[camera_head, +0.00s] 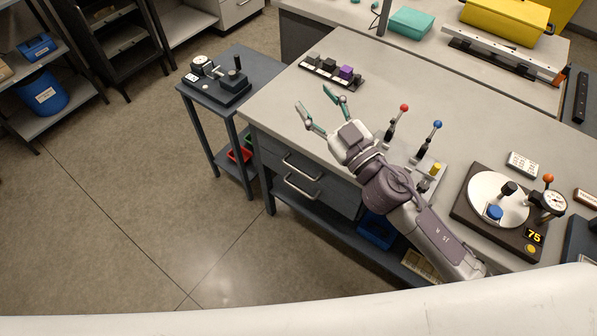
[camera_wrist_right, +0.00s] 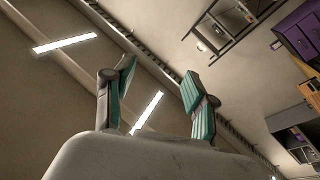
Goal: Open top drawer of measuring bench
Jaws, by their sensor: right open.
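The measuring bench (camera_head: 268,105) has a pale top and a dark grey body in the head view. Its top drawer (camera_head: 270,158) and the drawer below both look closed, each with a silver bar handle. The top drawer's handle (camera_head: 300,168) is in clear view on the bench front. My right gripper (camera_head: 312,96) is open and empty above the bench top, higher than the handle and apart from it. Its teal-padded fingers are spread in the right wrist view (camera_wrist_right: 155,88), with nothing between them. My left gripper is not in view.
Levers with red (camera_head: 404,108) and blue (camera_head: 438,125) knobs stand near my right arm. A dial device (camera_head: 462,212) is at right. A small side table (camera_head: 235,62) adjoins the bench. Floor before the drawers is clear.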

